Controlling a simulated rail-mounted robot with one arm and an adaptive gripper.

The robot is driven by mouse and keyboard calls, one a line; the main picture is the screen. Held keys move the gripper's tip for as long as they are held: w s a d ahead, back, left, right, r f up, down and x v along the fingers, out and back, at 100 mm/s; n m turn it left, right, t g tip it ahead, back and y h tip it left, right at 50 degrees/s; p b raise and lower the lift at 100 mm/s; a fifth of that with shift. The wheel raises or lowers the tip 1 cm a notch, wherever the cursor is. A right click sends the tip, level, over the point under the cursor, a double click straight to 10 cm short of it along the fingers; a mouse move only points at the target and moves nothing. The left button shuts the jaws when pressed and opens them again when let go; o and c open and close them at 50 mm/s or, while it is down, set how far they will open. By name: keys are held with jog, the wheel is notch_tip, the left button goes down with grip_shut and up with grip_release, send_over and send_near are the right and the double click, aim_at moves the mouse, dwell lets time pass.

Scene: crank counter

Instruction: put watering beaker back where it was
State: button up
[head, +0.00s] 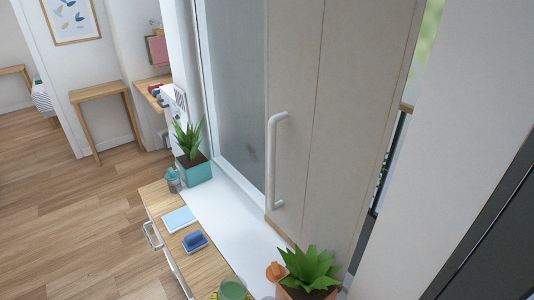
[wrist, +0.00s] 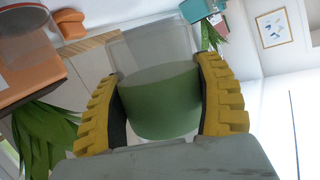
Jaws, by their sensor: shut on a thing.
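The watering beaker (wrist: 160,98) has a clear upper part and a green lower part in the wrist view. My gripper (wrist: 163,95) has its two yellow ribbed fingers closed on opposite sides of it. In the head view the beaker (head: 233,290) is a green round shape at the bottom edge, with only a bit of yellow finger beside it. It is near the terracotta planter (head: 296,293) with a green plant. I cannot tell whether the beaker touches a surface.
A small orange pot (head: 275,271) stands beside the terracotta planter. The wooden counter (head: 158,196) holds a light blue pad (head: 179,219), a blue object (head: 195,241) and a grey-teal container (head: 173,180). A teal planter (head: 197,172) stands at the far end of the white ledge (head: 225,208), which is bare in the middle.

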jog(key=s+d+f+m+h+p, duration=0.1)
jog(key=s+d+h+p, duration=0.1)
jog(key=d, duration=0.8)
jog(key=shift+s+m, duration=0.4)
jog(key=shift+s, duration=0.05)
